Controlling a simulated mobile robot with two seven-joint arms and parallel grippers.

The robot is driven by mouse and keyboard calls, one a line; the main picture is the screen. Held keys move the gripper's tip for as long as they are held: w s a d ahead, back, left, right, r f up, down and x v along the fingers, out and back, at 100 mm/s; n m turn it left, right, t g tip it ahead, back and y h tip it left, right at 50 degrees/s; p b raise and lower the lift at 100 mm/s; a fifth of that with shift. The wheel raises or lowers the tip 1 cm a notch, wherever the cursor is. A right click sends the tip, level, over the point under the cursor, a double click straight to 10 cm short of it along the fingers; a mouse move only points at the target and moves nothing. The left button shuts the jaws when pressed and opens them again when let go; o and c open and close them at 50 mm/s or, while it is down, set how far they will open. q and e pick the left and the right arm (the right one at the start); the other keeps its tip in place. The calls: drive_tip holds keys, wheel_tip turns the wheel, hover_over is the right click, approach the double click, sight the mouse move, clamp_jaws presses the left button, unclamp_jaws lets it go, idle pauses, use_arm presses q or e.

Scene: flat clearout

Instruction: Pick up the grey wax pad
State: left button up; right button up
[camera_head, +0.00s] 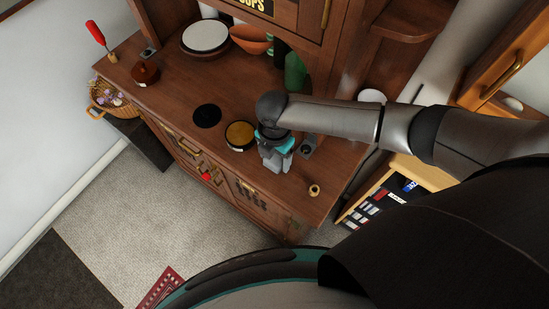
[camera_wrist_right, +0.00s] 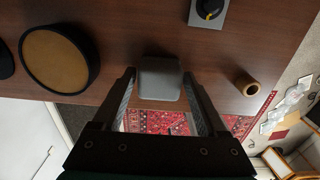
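The grey wax pad (camera_wrist_right: 158,80) shows in the right wrist view as a small rounded grey block at the edge of the brown wooden top. My right gripper (camera_wrist_right: 159,76) is open, with its two fingertips on either side of the pad. A narrow gap seems to show on each side; contact cannot be told for sure. In the head view my right gripper (camera_head: 275,162) points down at the front edge of the wooden dresser top (camera_head: 168,98), and it hides the pad or blends with it. My left gripper is not in view.
A round black tin with a yellow-brown face (camera_head: 240,134) stands left of the gripper, beside a black disc (camera_head: 207,116). A grey dial box (camera_wrist_right: 209,10) and a green bottle (camera_head: 294,74) stand farther back.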

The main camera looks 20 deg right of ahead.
sight(272, 161)
drive_tip(key=c, duration=1)
drive_tip(key=shift+c, duration=0.3)
drive_tip(key=shift+r, duration=0.15)
drive_tip(key=shift+r, duration=0.9)
drive_tip(key=shift+s+a+r, duration=0.3)
drive_tip(key=shift+a+r, duration=0.2)
drive_tip(key=shift+r, duration=0.2)
drive_tip(key=s+a+b, duration=0.2)
drive_tip(key=s+a, duration=0.8)
drive_tip(key=a, duration=0.3)
drive_tip(key=shift+s+a, duration=0.15)
drive_tip(key=shift+s, duration=0.05)
drive_tip(key=o, duration=0.8)
drive_tip(key=c, duration=0.6)
